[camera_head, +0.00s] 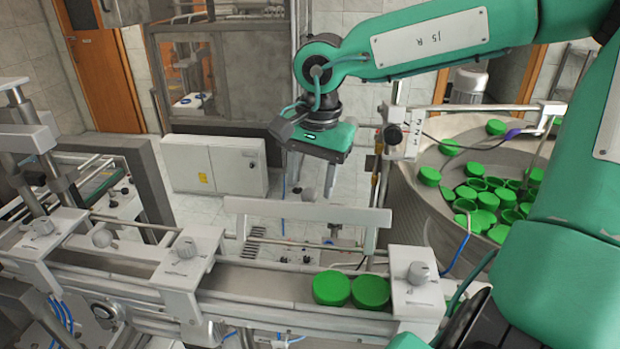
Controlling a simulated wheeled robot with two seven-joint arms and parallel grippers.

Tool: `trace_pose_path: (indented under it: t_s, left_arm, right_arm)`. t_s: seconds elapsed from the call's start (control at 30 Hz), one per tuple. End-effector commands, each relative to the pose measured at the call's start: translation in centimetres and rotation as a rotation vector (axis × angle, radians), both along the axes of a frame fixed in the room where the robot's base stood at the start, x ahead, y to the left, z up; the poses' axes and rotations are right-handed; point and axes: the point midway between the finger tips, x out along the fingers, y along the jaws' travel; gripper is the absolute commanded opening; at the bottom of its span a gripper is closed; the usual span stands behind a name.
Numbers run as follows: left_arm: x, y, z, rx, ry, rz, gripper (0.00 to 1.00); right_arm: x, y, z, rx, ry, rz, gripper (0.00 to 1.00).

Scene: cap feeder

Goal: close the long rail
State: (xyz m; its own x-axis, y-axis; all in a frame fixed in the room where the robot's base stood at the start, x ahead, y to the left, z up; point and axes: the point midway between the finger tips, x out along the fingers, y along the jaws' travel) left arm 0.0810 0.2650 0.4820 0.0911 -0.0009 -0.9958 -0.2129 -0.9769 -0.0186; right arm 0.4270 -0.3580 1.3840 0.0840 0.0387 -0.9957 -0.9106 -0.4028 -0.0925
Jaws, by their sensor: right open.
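The long rail (305,211) is a pale grey bar that stands raised above the far side of the conveyor, with an arm at each end. Its right arm (371,241) comes down near the two caps. My right gripper (312,181) points down with its fingers apart and empty. It appears above the middle of the rail; whether it is directly over it or behind it I cannot tell. No part of my left gripper shows.
Two green caps (350,289) sit side by side on the conveyor (255,282) beside the right knob block (418,277). Another knob block (185,254) stands to the left. A metal bowl (408,190) with many green caps is at the right. A white cabinet (212,164) stands behind.

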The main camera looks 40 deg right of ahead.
Motion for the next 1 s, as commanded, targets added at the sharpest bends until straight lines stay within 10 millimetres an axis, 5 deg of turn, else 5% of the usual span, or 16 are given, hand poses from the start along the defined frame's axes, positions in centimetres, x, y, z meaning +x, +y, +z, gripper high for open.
trace_pose_path:
  t_s: [0.5, 0.77, 1.0]
  left_arm:
    - [0.1, -0.4, 0.6, -0.003, -0.001, 0.0, 0.78]
    - [0.1, -0.4, 0.6, -0.004, 0.0, 0.0, 0.78]
    - [0.0, -0.4, 0.4, -0.004, 0.0, 0.0, 0.78]
  right_arm:
    - [0.2, 0.1, -2.2, -0.001, 0.0, -0.001, 0.5]
    - [0.2, 0.1, -2.1, -0.001, 0.0, -0.001, 0.03]
    - [0.2, -0.2, -2.1, -0.005, -0.004, -0.001, 0.0]
